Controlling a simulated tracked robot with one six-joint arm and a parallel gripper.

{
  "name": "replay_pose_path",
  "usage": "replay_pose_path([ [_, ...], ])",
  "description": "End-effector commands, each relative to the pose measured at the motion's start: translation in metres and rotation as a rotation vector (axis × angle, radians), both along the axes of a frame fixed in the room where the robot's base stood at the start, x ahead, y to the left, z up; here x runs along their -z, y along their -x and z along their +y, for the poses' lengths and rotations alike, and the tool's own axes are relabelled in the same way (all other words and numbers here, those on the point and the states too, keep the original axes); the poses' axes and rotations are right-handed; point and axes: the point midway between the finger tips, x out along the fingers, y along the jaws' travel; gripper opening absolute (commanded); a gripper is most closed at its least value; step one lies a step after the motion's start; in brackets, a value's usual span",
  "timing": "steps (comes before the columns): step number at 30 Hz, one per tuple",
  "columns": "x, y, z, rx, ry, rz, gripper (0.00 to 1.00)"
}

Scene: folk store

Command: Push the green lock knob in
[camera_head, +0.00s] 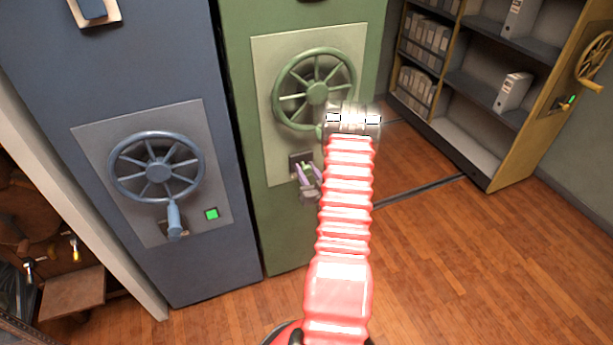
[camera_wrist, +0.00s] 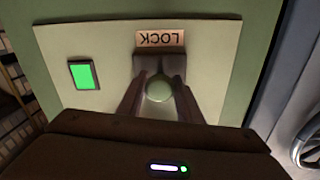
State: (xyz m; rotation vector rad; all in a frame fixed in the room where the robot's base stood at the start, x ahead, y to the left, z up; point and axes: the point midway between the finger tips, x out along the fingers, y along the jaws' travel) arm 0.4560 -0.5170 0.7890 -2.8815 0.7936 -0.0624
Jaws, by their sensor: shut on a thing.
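The green lock knob (camera_wrist: 158,90) is a round, pale green knob in the middle of the wrist view, on a light green panel (camera_wrist: 62,45). A LOCK label (camera_wrist: 160,39) shows upside down beside its dark mount. My gripper (camera_head: 305,169) is at the lower part of the green cabinet's panel in the head view. Its two fingers stand on either side of the knob and are shut on it. The green handwheel (camera_head: 317,93) is above my gripper.
A lit green indicator (camera_wrist: 84,74) is beside the knob. The blue cabinet (camera_head: 60,70), with a blue handwheel (camera_head: 157,172) and its own green light (camera_head: 211,214), stands to the left. Shelves (camera_head: 470,90) stand at the back right. The wooden floor (camera_head: 480,260) at right is clear.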

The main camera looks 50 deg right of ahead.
Motion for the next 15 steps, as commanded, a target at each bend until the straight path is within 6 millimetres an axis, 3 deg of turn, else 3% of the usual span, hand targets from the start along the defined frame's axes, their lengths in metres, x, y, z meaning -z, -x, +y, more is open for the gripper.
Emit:
replay_pose_path([
  [8, -0.0018, -0.0057, 0.0003, -0.009, 0.003, -0.002, 0.0],
  [9, -0.0019, -0.0058, 0.0002, -0.009, 0.004, -0.001, 0.35],
  [15, -0.0013, -0.0042, -0.0003, -0.006, 0.003, -0.001, 0.49],
])
